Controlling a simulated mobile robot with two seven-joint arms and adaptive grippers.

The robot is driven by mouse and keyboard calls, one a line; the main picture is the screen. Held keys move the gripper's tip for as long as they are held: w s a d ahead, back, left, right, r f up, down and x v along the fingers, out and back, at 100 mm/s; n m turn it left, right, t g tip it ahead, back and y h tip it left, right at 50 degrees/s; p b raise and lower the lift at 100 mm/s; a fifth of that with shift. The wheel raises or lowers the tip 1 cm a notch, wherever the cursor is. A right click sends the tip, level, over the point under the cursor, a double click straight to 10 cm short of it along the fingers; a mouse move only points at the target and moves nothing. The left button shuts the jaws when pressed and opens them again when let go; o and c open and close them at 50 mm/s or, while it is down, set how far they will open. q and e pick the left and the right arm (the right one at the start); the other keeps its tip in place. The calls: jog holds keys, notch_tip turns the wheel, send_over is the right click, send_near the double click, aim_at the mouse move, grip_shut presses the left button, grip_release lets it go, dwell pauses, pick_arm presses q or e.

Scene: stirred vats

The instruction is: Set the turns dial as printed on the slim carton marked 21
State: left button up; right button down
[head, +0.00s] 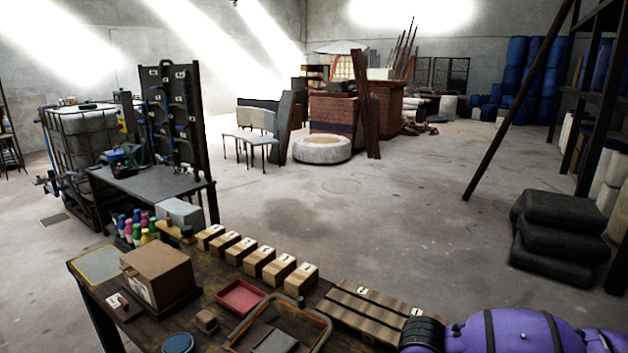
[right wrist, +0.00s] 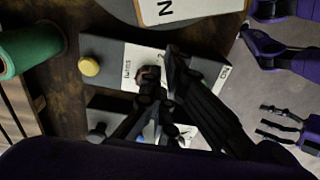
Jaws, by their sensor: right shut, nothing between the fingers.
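In the right wrist view, a grey box with a white face printed "turns" (right wrist: 128,72) lies under my right gripper (right wrist: 162,82). That gripper is shut with nothing between its fingers. Its dark fingertips overlap the dial area of the face, hide most of the dial and hide its setting. I cannot tell whether they touch it. A round yellow knob (right wrist: 89,66) sits on the box's left part. My left gripper (right wrist: 268,120) shows at the right edge, open and empty, over the floor. I cannot pick out a carton marked 21; several slim cartons (head: 370,303) have unreadable labels.
In the right wrist view, a green roll (right wrist: 32,48) lies left, a pale sign with a large character (right wrist: 185,10) above, and a second device (right wrist: 98,118) below. In the head view, small cartons (head: 260,262), a red tray (head: 241,297) and a brown box (head: 157,275) crowd the table.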

jog(key=shift+s+f, duration=0.15)
jog(key=shift+f, duration=1.6)
pick_arm(q)
jog(key=shift+a+r, duration=0.1)
jog(key=shift+a, duration=0.15)
pick_arm(e)
jog(key=shift+f, duration=0.1)
pick_arm(q)
jog(key=shift+s, duration=0.1)
pick_arm(e)
jog(key=shift+a+f, duration=0.1)
